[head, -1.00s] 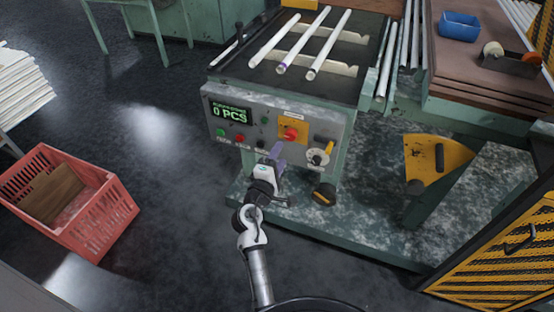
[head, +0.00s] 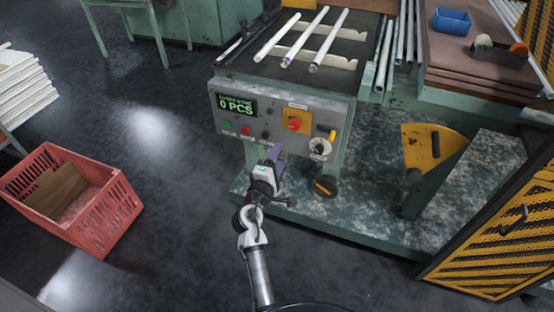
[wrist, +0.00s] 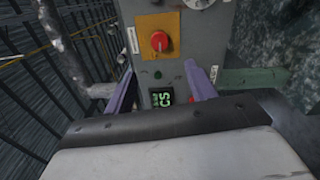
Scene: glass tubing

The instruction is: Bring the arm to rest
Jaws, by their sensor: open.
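My gripper (head: 274,152) is in front of the lower part of the machine's control panel (head: 282,104) in the head view. In the wrist view its two purple fingers (wrist: 160,88) stand wide apart with nothing between them. The panel face shows beyond them, with a red knob on an orange plate (wrist: 159,42), a small green button and part of the lit display (wrist: 162,99). I cannot tell the exact gap between the fingertips and the panel. My arm stretches from the bottom edge of the head view up to the panel.
White tubes (head: 302,40) lie on the rack above the panel. A red crate (head: 106,218) with a brown board stands on the floor at left. A yellow guard (head: 432,148) and a striped panel (head: 485,262) are at right. The floor between crate and machine is clear.

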